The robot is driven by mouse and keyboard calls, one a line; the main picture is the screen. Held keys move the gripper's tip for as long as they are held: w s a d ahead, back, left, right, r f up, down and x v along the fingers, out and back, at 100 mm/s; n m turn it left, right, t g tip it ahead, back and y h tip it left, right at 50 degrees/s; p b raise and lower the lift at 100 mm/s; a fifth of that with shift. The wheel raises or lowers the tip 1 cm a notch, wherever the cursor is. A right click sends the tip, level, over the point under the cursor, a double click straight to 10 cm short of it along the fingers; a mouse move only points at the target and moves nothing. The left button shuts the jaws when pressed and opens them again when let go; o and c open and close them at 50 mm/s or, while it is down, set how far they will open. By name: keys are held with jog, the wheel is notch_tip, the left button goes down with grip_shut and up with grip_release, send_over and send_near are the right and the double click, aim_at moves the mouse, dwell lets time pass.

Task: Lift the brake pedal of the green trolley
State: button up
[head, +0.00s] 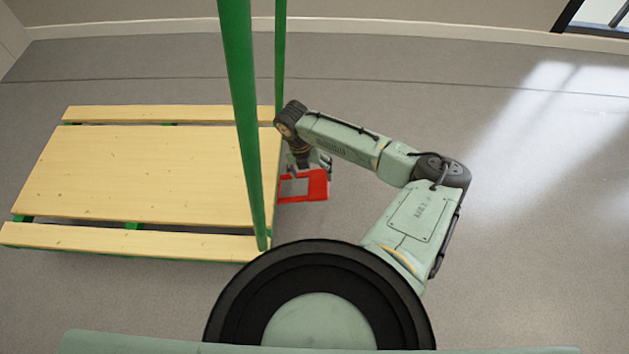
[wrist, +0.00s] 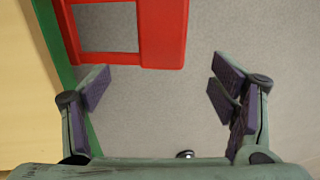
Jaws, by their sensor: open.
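The green trolley has a slatted wooden deck (head: 150,170) and green upright posts (head: 243,110). Its red brake pedal (head: 314,186) sticks out from the right end of the deck, low above the floor. In the wrist view the red pedal (wrist: 163,35) is a frame with a rectangular opening, at the top of the picture. My gripper (head: 318,165) is close to the pedal, partly hidden by my arm in the head view. In the wrist view my gripper (wrist: 155,90) is open and empty. The pedal's near edge lies just beyond the fingertips, and no contact is clear.
The trolley's green end frame (wrist: 85,125) and wooden deck (wrist: 25,90) are close to the left finger. Grey floor (head: 530,200) is clear to the right of the trolley. A wall with a pale skirting (head: 400,28) runs along the back.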

jog(key=shift+a+r, duration=0.15)
jog(key=shift+r, duration=0.65)
jog(key=shift+a+r, duration=0.15)
jog(key=shift+r, duration=0.6)
jog(key=shift+s+f, duration=0.1)
